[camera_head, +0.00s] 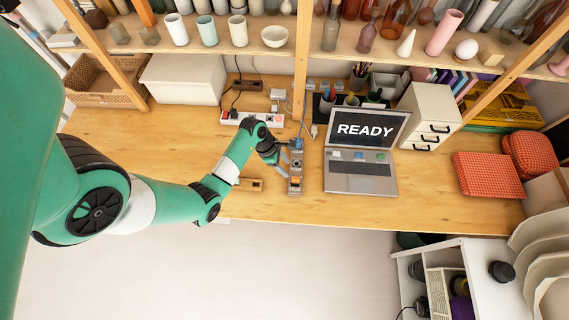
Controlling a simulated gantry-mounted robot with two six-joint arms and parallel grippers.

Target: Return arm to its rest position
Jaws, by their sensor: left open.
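My left arm reaches in from the left over the wooden bench. My left gripper (284,154) is open, at the top end of a narrow grey strip-like device (296,172) that lies beside the laptop. A small blue part (297,145) shows by the fingertips; I cannot tell whether the gripper touches it. An orange patch shows on the lower part of the device. The open laptop (362,172) shows READY on its screen. My right gripper is not in view.
A white power strip (252,119) with cables lies behind the gripper. A small wooden block (249,184) lies left of the device. A drawer box (427,117) and red checked boxes (487,174) stand to the right. Shelves of bottles and vases (240,31) run above. The bench's front left is clear.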

